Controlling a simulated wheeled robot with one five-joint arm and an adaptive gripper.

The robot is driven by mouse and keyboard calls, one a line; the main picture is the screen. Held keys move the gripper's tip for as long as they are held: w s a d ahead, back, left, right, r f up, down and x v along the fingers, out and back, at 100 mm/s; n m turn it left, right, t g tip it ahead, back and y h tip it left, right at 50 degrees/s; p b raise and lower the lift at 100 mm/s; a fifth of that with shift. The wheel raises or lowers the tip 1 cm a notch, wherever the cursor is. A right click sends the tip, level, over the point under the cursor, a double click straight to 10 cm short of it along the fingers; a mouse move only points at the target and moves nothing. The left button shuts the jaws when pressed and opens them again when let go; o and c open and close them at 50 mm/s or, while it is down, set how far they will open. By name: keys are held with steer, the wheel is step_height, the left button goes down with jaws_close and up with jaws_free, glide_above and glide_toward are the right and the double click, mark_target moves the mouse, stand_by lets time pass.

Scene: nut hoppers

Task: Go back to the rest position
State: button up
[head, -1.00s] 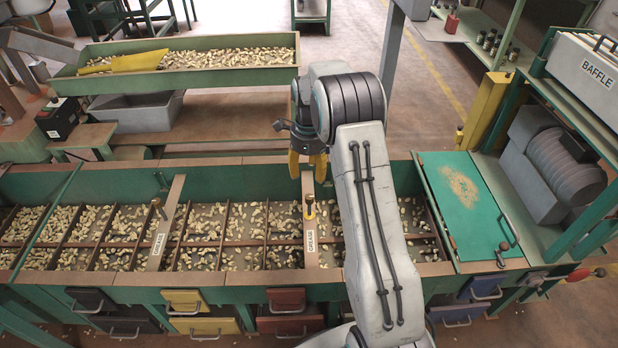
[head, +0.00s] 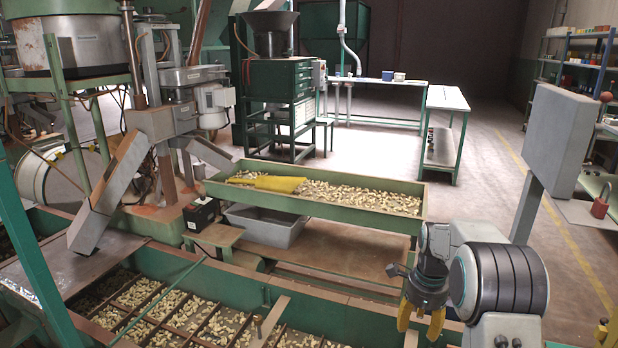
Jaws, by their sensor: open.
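My gripper (head: 420,318) shows at the lower right of the head view, with its yellow fingers pointing down. The fingers are apart and nothing is between them. My gripper is in front of the near green trough and to the right of most of its nuts. The fingertips are close to the picture's lower part, and their exact height above the trough cannot be told.
A green nut hopper (head: 310,207) with a yellow scoop (head: 265,183) stands behind. A grey bin (head: 265,228) sits below it. The partitioned trough (head: 300,305) runs across the front. A grey panel on a post (head: 560,135) stands at right. Open floor lies behind it.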

steer(key=s+a+r+n+t+p, duration=0.1)
steer(key=s+a+r+n+p, duration=0.2)
steer(key=r, duration=0.4)
steer(key=s+a+r+n+p, duration=0.1)
steer(key=s+r+n+p, duration=0.3)
steer(key=s+r, duration=0.3)
steer(key=s+a+r+n+t+p, duration=0.1)
steer(key=s+a+r+n+p, duration=0.2)
steer(key=r, duration=0.5)
steer(key=s+a+r+n+p, duration=0.1)
steer(key=s+r+n+p, duration=0.3)
steer(key=s+n, duration=0.2)
steer(key=s+a+r+n+t+p, duration=0.1)
steer(key=s+r+n+p, duration=0.4)
steer(key=s, duration=0.5)
steer(key=shift+s+a+r+n+p, duration=0.2)
steer(key=shift+a+r+n+p, duration=0.1)
steer(key=shift+n, duration=0.8)
